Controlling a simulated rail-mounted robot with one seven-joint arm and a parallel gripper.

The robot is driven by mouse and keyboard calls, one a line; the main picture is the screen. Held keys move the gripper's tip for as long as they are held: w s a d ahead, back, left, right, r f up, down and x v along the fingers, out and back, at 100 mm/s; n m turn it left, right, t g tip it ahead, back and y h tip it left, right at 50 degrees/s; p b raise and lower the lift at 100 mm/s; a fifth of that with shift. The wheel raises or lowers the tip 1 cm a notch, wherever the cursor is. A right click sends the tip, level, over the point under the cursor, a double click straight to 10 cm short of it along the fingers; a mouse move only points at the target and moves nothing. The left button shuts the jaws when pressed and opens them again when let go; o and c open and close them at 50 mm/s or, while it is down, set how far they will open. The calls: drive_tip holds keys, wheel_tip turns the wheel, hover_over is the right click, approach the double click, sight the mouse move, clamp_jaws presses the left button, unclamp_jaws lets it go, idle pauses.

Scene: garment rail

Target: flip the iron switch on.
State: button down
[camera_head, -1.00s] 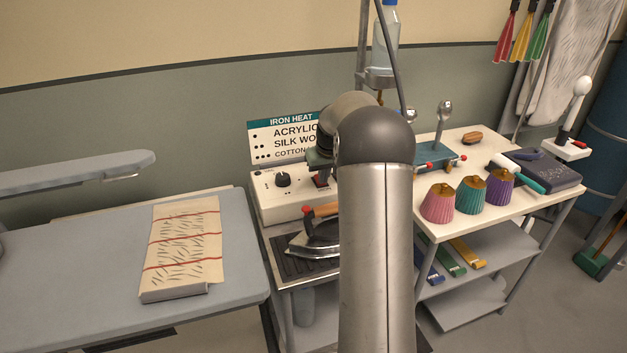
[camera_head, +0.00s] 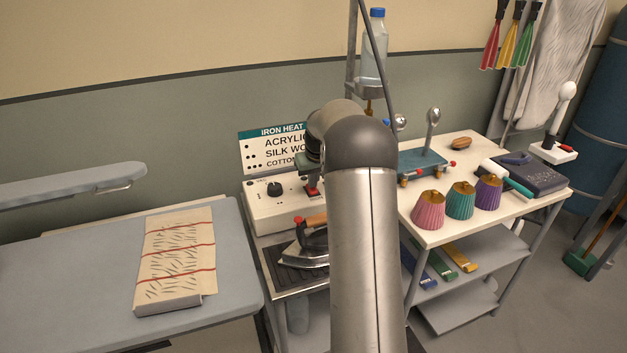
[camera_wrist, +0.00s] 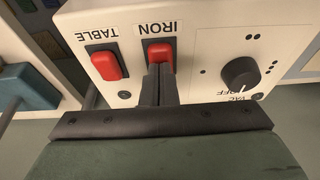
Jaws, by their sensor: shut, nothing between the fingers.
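The white control box (camera_head: 262,215) stands on the cart, below the heat sign. In the wrist view it appears upside down, with a red rocker labelled IRON (camera_wrist: 161,53) and another red rocker labelled TABLE (camera_wrist: 106,65). My gripper (camera_wrist: 160,72) is shut and empty, its fingertips at the near edge of the IRON rocker and covering a little of it. I cannot tell whether they touch it or which way it is tilted. In the head view my arm hides most of the gripper; a bit of red switch (camera_head: 312,190) shows just below it.
A black dial (camera_wrist: 240,73) sits beside the IRON rocker. An iron (camera_head: 308,246) rests on a dark pad in front of the box. A padded board (camera_head: 75,260) with a folded cloth (camera_head: 176,262) is at left. Several pleated cones and tools cover the cart's right side.

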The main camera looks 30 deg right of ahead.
sight(314, 191)
drive_tip(key=p+v, duration=0.1)
drive_tip(key=v, duration=0.1)
drive_tip(key=w+p+v, duration=0.1)
drive_tip(key=v, duration=0.1)
drive_tip(key=shift+s+d+r+p, duration=0.1)
drive_tip(key=shift+r+p, duration=0.2)
drive_tip(key=shift+r, duration=0.1)
drive_tip(key=s+b+v, duration=0.2)
drive_tip(key=v, duration=0.7)
drive_tip(key=shift+a+f+b, duration=0.15)
drive_tip(key=shift+a+b, duration=0.05)
drive_tip(key=shift+b, duration=0.15)
drive_tip(key=s+a+f+n+g, duration=0.1)
drive_tip(key=s+a, duration=0.4)
drive_tip(key=a, duration=0.4)
drive_tip(key=s+a+f, duration=0.1)
drive_tip(key=s+a, duration=0.5)
drive_tip(key=a, duration=0.2)
drive_tip(key=s+a+f, duration=0.2)
drive_tip(key=s+a, duration=0.1)
drive_tip(key=s, duration=0.4)
drive_tip(key=s+a+f+n+g, duration=0.1)
drive_tip(key=s+a+f, duration=0.2)
drive_tip(key=s, duration=0.4)
drive_tip(key=s+a+f, duration=0.3)
drive_tip(key=s+a, duration=0.2)
drive_tip(key=s, duration=0.2)
drive_tip(key=shift+a+f+g+y, duration=0.25)
drive_tip(key=shift+g+y, duration=0.15)
